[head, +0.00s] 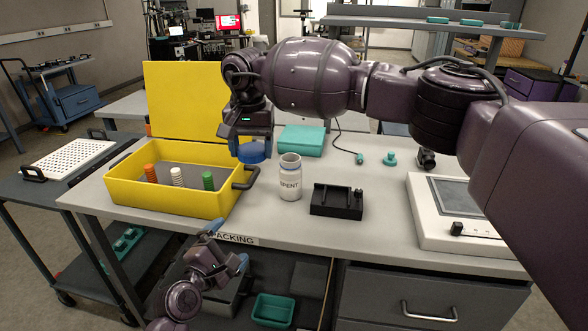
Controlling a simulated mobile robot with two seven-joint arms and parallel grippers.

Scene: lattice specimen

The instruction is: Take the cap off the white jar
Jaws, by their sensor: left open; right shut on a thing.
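The white jar (290,181), marked SPENT, stands upright on the grey table. Its round mouth shows at the top with no cap on it. My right gripper (248,145) is left of the jar and higher in the picture, pointing down. It is shut on a round blue cap (256,153), which is apart from the jar; the fingers partly hide it. My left gripper (228,244) is open and empty, low in front of the table's front edge, near the PACKING label.
A yellow case (165,204) with orange, white and green stacks stands left of the jar. A black fixture (337,203) is right of the jar. A teal box (301,140) lies behind. A white device (440,232) sits at right. Bare table lies between the fixture and device.

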